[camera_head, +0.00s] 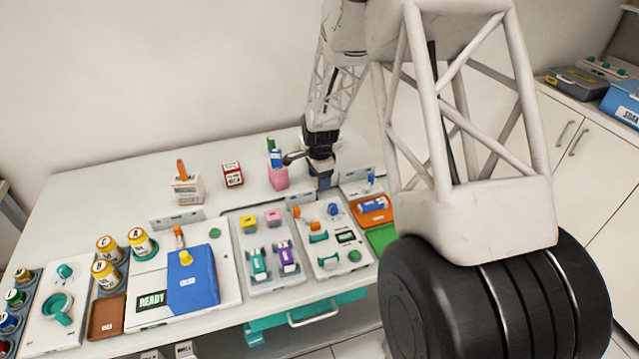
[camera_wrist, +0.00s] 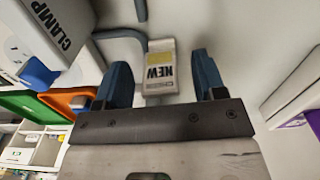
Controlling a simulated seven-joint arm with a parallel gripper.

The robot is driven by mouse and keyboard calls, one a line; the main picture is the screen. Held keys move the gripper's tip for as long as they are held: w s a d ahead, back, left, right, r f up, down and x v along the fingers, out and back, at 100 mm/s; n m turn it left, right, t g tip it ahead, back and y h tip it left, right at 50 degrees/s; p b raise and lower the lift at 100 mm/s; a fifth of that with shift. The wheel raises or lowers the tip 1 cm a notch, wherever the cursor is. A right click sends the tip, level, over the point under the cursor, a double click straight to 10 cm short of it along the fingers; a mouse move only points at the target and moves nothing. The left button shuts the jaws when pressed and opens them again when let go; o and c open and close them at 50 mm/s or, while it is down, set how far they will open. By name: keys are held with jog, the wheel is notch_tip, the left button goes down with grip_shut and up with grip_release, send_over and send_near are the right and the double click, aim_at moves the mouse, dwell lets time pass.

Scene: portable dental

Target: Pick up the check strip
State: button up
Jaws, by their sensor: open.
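A small white strip marked NEW (camera_wrist: 160,72), with a yellow band, shows in the wrist view; I take it for the check strip. It lies between the two blue fingers of my gripper (camera_wrist: 163,80), with clear gaps on both sides. The fingers are apart and hold nothing. In the head view my gripper (camera_head: 324,184) points down at the back edge of the right-hand white panel (camera_head: 318,262). The strip cannot be made out there, hidden by or behind the gripper. How far it is below the fingertips is unclear.
A pink cup (camera_head: 279,179) holding blue and green items stands just left of my gripper. A grey block marked CLAMP (camera_wrist: 48,30) is close on the left in the wrist view. An orange tray (camera_head: 371,218) lies to the right. The back of the table is mostly clear.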

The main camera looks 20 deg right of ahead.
jog(key=c, duration=1)
jog(key=shift+r, duration=5)
